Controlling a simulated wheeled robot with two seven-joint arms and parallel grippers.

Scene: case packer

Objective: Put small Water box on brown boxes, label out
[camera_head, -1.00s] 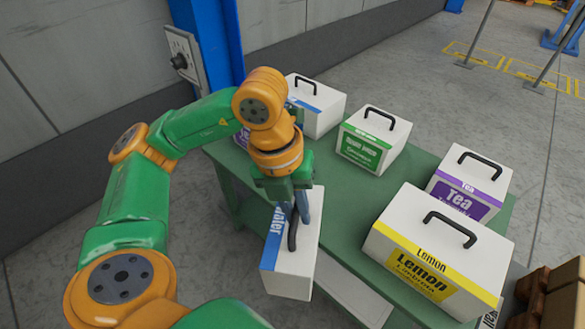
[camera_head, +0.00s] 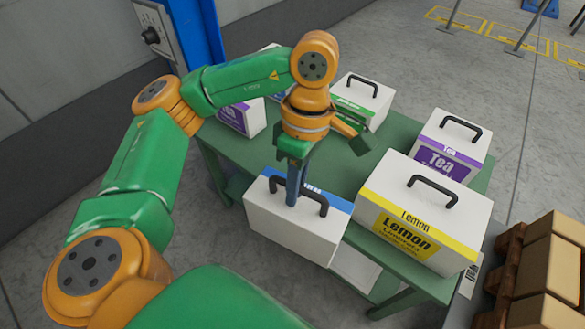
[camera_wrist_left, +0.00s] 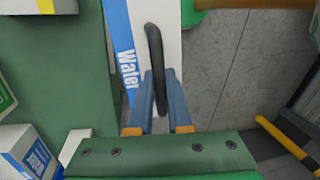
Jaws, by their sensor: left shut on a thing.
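The small Water box (camera_head: 292,227) is white with a blue band along its far top edge and a black handle. It hangs at the near edge of the green table. My left gripper (camera_head: 293,200) is shut on its handle from above. In the left wrist view the handle lies between the fingers (camera_wrist_left: 160,98), and the blue "Water" label (camera_wrist_left: 124,55) shows on the left. The brown boxes (camera_head: 550,262) sit at the lower right in the head view. My right gripper is not in view.
A Lemon box (camera_head: 428,215) with a yellow band stands right of the held box. A purple Tea box (camera_head: 447,147), a green-banded box (camera_head: 362,98) and another purple box (camera_head: 240,115) stand on the table (camera_head: 345,160). Wooden pallet slats (camera_head: 507,262) edge the brown boxes.

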